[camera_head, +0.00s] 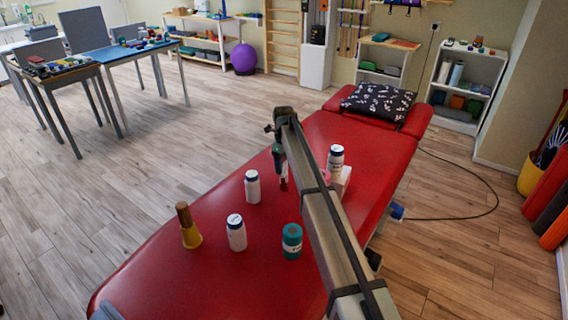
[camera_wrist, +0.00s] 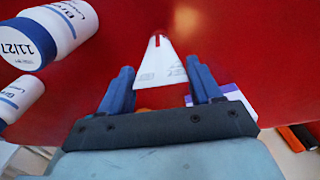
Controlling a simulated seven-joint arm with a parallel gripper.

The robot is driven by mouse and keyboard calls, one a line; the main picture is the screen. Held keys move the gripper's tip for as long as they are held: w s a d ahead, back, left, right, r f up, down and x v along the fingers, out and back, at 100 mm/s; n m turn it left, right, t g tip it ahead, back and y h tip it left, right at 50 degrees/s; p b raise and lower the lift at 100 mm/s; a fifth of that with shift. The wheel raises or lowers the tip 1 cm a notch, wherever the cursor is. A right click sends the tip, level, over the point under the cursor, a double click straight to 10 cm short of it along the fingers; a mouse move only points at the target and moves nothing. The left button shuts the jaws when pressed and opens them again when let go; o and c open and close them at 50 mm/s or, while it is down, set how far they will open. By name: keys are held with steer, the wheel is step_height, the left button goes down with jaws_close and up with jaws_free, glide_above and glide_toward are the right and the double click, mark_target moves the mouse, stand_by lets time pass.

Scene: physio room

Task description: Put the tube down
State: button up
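The tube (camera_wrist: 160,68) is white and tapered, with small print and a thin red mark near its narrow end. In the head view my gripper (camera_head: 281,172) is over the middle of the red treatment table (camera_head: 180,265), partly hidden by my arm. The tube is too small there to make out clearly, and its height above the padding cannot be told.
On the table stand white bottles (camera_head: 252,187) (camera_head: 236,233), a teal roll (camera_head: 292,241), and a yellow cone with a brown top (camera_head: 190,226). Right of my arm, another bottle (camera_head: 336,160) is by a white box (camera_head: 343,182). A patterned pillow (camera_head: 378,102) lies at the far end.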

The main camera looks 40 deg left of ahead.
steer(key=o, duration=0.3)
steer(key=shift+o, duration=0.2)
step_height(320, 180, up, 12)
steer(key=shift+r, duration=0.15)
stand_by(0.4)
stand_by(0.4)
